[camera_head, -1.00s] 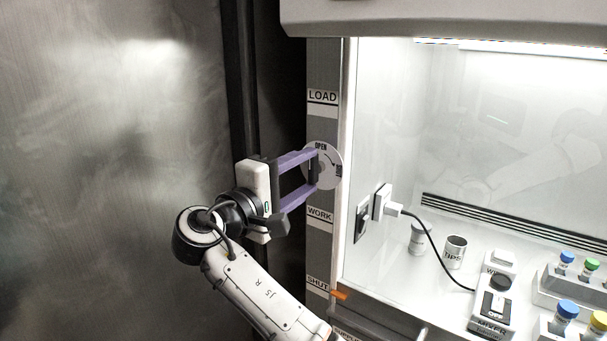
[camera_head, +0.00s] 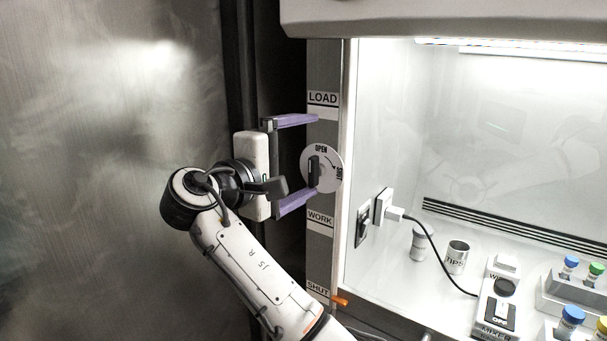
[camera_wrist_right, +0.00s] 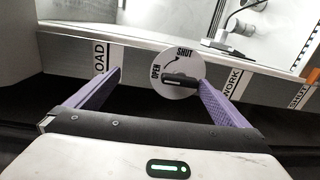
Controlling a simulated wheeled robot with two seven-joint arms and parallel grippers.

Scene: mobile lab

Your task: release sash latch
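The sash latch is a round white dial (camera_head: 333,158) on the grey post at the left of the cabinet opening. Its dark knob (camera_head: 314,172) stands upright, one end towards the OPEN mark at the top; a second mark is at the right. In the wrist view the dial (camera_wrist_right: 178,62) and its knob (camera_wrist_right: 180,80) lie between the finger ends. My right gripper (camera_head: 316,155) is wide open, one purple finger above the knob and one below it, apart from it. It holds nothing. My left gripper is not in view.
The post carries LOAD (camera_head: 322,98), WORK (camera_head: 320,217) and SHUT labels. An orange pointer (camera_head: 339,301) is at SHUT. A plugged-in socket (camera_head: 382,204) is right of the latch. Inside stand a mixer (camera_head: 497,312), a tips cup (camera_head: 457,257) and capped vials. A metal wall is left.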

